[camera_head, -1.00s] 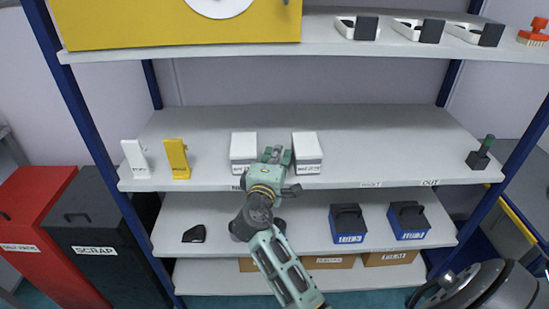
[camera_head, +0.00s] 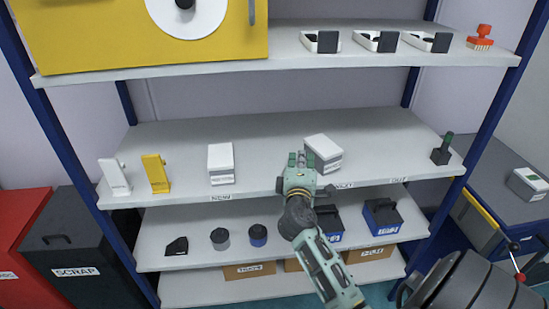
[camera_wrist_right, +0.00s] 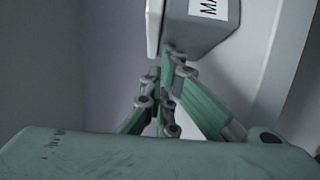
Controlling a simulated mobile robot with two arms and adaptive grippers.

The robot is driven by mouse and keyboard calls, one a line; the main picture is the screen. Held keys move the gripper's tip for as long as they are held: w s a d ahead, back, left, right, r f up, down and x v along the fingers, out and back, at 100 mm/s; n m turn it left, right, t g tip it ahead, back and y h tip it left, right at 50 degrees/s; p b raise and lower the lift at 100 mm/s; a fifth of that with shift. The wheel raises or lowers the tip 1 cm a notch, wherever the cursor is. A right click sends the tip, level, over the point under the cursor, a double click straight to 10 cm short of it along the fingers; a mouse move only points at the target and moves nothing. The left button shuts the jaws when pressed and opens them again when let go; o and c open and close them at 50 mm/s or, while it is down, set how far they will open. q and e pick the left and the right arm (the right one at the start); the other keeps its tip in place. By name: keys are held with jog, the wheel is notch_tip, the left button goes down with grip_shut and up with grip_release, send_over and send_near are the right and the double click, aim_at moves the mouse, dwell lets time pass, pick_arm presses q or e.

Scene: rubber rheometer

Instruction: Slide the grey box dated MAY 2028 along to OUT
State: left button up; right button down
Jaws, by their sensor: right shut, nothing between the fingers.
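A grey box with a white lid (camera_head: 323,147) stands on the middle shelf, turned at an angle. Its front label is too small to read in the head view; in the wrist view the box (camera_wrist_right: 200,38) shows a label starting "MA". My right gripper (camera_head: 297,160) is shut and empty at the box's left side, its fingertips (camera_wrist_right: 172,52) against or very near it. A similar box (camera_head: 221,163) stands to the left. The OUT label (camera_head: 398,180) is on the shelf's front edge, right of the angled box. My left gripper is not in view.
A dark block with a green handle (camera_head: 442,150) stands at the shelf's right end. The shelf between it and the angled box is clear. A yellow holder (camera_head: 155,173) and a white one (camera_head: 114,177) stand at the left end. An upper shelf (camera_head: 285,58) hangs above.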

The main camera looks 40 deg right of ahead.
aim_at(338, 157)
jog(key=s+d, duration=0.2)
jog(key=d, duration=0.1)
jog(key=s+d, duration=0.2)
jog(key=d, duration=0.1)
jog(key=s+d+p, duration=0.1)
jog(key=s+d, duration=0.1)
jog(key=d, duration=0.1)
jog(key=shift+s+d+r, duration=0.15)
jog(key=shift+s+d, duration=0.1)
jog(key=shift+d, duration=0.05)
jog(key=shift+w+a, duration=0.2)
jog(key=shift+w, duration=0.05)
jog(key=shift+s, duration=0.1)
